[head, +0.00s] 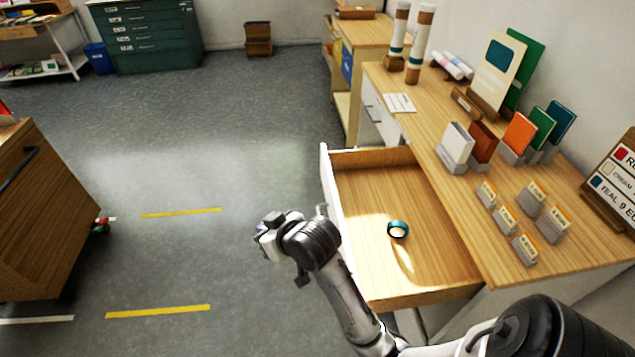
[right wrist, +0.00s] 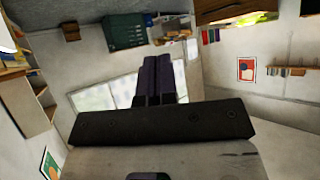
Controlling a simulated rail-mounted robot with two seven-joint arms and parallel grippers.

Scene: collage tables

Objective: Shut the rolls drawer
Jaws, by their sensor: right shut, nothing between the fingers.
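The rolls drawer (head: 370,185) stands pulled out of the wooden table in the head view, with its white front (head: 332,203) facing left. A teal roll (head: 398,229) lies inside it on the bare wooden bottom. My right gripper (head: 262,236) is just left of the drawer front, on its outer side, apart from it as far as I can see. In the right wrist view its dark fingers (right wrist: 160,80) are together with nothing between them. My right forearm covers the near end of the drawer front. My left gripper is not in view.
The table top (head: 415,125) holds card stands, a small label card (head: 399,103) and upright tubes (head: 418,43). A wooden cart (head: 45,200) stands at the left.

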